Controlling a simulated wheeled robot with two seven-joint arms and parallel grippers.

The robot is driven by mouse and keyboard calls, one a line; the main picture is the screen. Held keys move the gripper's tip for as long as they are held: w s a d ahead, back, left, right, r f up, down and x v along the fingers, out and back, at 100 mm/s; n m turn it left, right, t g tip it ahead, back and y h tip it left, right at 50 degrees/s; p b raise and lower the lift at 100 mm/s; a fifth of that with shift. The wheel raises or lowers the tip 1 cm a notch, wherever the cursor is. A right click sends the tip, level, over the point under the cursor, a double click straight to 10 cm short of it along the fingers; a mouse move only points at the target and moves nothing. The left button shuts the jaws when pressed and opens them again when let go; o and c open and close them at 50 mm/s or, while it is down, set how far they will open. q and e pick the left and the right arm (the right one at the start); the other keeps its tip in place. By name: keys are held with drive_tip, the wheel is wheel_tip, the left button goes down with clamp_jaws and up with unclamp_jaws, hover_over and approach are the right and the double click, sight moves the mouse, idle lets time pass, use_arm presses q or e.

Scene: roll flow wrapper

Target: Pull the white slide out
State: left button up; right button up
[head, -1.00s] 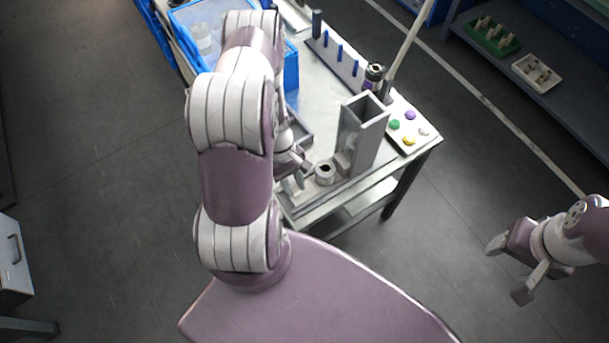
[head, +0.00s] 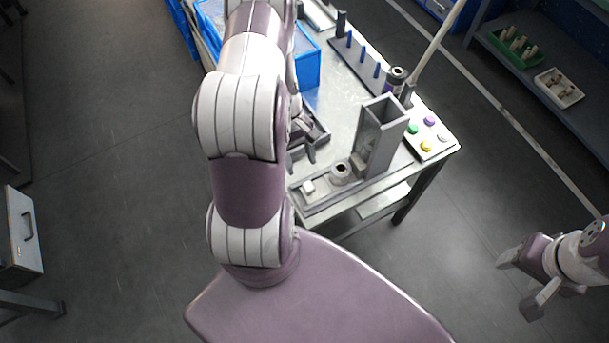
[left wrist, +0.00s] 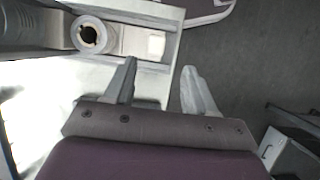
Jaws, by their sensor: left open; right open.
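The white slide (head: 308,187) shows as a small pale block in the grey channel along the table's front edge. It also shows in the left wrist view (left wrist: 157,45), at the end of a pale strip beside the round grey roll (left wrist: 90,35). In the head view the roll (head: 340,172) sits between the slide and the tall grey hopper (head: 381,137). My left gripper (head: 302,158) is open and empty, just behind the slide. In the left wrist view its fingertips (left wrist: 160,72) are apart, short of the slide. My right gripper (head: 516,284) is open, off the table to the right.
A panel with coloured buttons (head: 428,138) is at the table's right corner. A blue bin (head: 308,68) stands at the back left. A rack with blue pegs (head: 360,62) is behind the hopper. The floor in front is clear.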

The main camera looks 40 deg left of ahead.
use_arm(q)
drive_tip(key=shift+v, duration=2.25)
